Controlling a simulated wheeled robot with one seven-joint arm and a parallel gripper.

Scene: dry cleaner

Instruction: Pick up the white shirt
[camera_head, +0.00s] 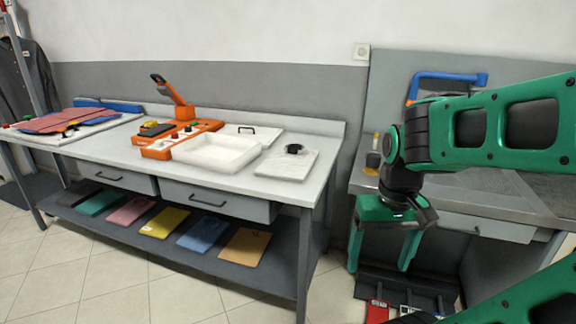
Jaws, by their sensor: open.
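A flat, white folded piece (285,168) lies near the right end of the long work table. It looks like the white shirt, but I cannot be sure; a small black object (294,149) sits on it. My gripper (381,268) hangs at the right, pointing down, with its two green fingers apart and nothing visible between them. It is in front of the second bench, to the right of the white piece and well apart from it.
A white tray (258,151) and an orange device (155,154) stand left of the white piece. Several coloured folded items lie on the lower shelf (285,274). A grey bench (515,202) stands behind my arm. Tiled floor (150,298) is clear in front.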

